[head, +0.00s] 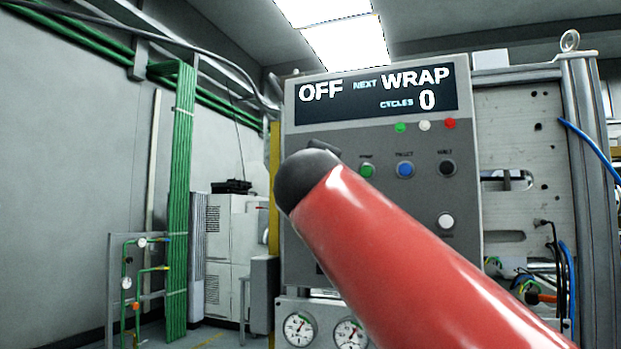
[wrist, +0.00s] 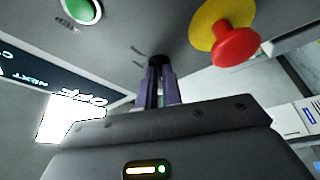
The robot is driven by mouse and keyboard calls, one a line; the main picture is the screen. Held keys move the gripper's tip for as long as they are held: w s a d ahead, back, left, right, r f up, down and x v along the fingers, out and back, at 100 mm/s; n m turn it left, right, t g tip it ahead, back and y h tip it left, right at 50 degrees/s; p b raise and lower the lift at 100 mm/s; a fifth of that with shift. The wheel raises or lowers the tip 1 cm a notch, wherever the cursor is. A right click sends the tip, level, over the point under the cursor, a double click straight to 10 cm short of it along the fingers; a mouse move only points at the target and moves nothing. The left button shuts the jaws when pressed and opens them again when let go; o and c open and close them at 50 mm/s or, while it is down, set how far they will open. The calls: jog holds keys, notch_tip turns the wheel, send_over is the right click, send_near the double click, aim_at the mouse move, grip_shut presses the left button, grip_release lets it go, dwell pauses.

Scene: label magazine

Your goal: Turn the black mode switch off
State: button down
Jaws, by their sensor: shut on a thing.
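The black mode switch (wrist: 159,59) is on the grey panel in the wrist view, mostly covered by my fingers. My gripper (wrist: 159,72) has its two purple fingers closed around the switch. The switch's pointer direction cannot be made out. In the head view my red arm hides the switch and the fingers. The display (head: 375,95) at the top of the panel reads OFF, NEXT WRAP, CYCLES 0.
A red mushroom button (wrist: 236,46) on a yellow base stands out close to my fingers. Blue (head: 405,169) and black (head: 447,167) buttons sit right of my arm. Gauges (head: 299,328) are below.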

dwell(0.5)
jog(key=c, duration=1.6)
grip_release()
jog(key=shift+o, duration=0.2)
jog(key=s+f+b, duration=0.1)
jog(key=s+b, duration=0.1)
jog(key=s, duration=0.5)
jog(key=shift+s, duration=0.4)
jog(key=shift+f, duration=0.15)
jog(key=s+d+f+m+g+h, duration=0.15)
jog(key=d+f+m+g, duration=0.35)
jog(key=f, duration=0.9)
jog(key=s+d+f+m+g+h, duration=0.1)
jog(key=s+d+f+g, duration=0.15)
jog(key=d+f, duration=0.7)
jog(key=s+f+m+g, duration=0.2)
jog(key=s+f, duration=0.2)
jog(key=f, duration=0.6)
jog(key=s+d+f+m+g+y, duration=0.1)
jog(key=s+f+m+g, duration=0.1)
jog(key=s+f, duration=0.3)
jog(key=s+f+m+g+y, duration=0.1)
jog(key=s+f, duration=0.4)
jog(key=f, duration=0.9)
jog(key=m+g, duration=0.1)
jog(key=m, duration=0.1)
jog(key=shift+d+f+m+g, duration=0.25)
jog(key=shift+f+m+g, duration=0.1)
jog(key=shift+m, duration=0.05)
